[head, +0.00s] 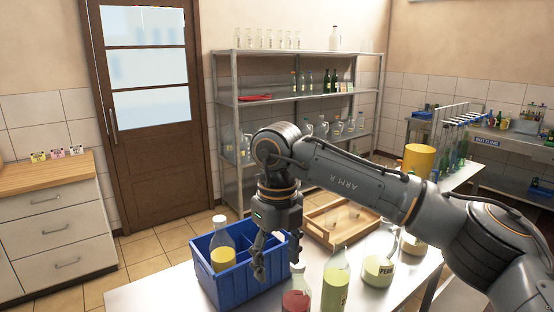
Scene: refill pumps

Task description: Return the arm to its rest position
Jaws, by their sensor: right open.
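My right arm reaches in from the right, above the table. My right gripper (273,264) points down, open and empty, over the right part of the blue crate (232,290). A bottle with yellow contents (222,250) stands upright in the crate's left part, left of the gripper and apart from it. The gripper hides part of the crate's inside. My left gripper is not in view.
A bottle with red contents (296,292) and one with yellow-green contents (335,285) stand close right of the gripper. A jar (378,271) and a wooden tray (321,238) are farther right and behind. The table (160,293) is bare left of the crate.

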